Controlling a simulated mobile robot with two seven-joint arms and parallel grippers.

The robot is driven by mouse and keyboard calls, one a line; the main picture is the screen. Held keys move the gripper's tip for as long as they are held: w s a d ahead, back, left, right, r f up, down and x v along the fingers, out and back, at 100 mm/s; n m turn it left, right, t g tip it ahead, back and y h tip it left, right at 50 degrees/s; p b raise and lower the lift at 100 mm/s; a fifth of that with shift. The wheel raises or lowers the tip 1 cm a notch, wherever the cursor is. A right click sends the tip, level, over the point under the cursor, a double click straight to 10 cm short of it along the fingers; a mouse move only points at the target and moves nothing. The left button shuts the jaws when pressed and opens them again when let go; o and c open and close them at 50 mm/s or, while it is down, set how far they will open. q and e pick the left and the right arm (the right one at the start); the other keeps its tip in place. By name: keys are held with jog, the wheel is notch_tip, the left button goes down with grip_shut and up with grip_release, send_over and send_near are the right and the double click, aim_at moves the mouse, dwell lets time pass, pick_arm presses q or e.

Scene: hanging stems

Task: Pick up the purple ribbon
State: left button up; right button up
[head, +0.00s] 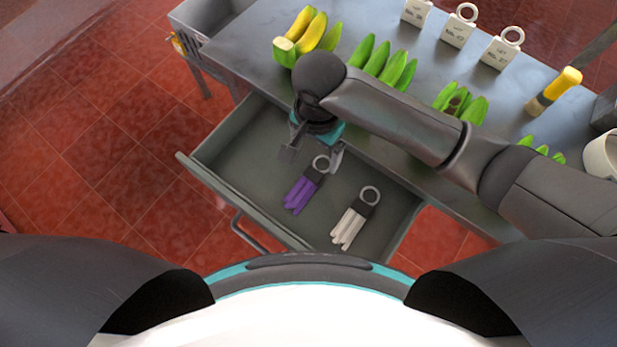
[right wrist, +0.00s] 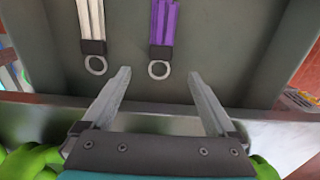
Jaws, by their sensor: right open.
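The purple ribbon (head: 300,194) lies in the open drawer (head: 233,147), with a dark band and a grey ring at its upper end. It also shows in the right wrist view (right wrist: 163,24), its ring just beyond and between my fingertips. My right gripper (head: 313,155) is open and empty above the drawer. In the head view one finger is close to the ribbon's ring. In the right wrist view the right gripper (right wrist: 158,75) has its fingers wide apart. My left gripper is not in view.
A white ribbon (head: 347,229) with a ring lies beside the purple one. Behind the drawer, the metal table (head: 425,68) holds yellow bananas (head: 316,32), several green bunches (head: 383,62) and white ringed tags (head: 500,52). The left part of the drawer is clear.

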jog(key=b, duration=0.1)
send_over(314, 173)
notch_tip(314, 173, down, 5)
jog(key=shift+s+r, duration=0.1)
jog(key=shift+r, duration=0.1)
jog(key=shift+f+b, duration=1.25)
jog(key=shift+f, duration=1.55)
jog(key=shift+c, duration=0.4)
jog(key=c, duration=1.3)
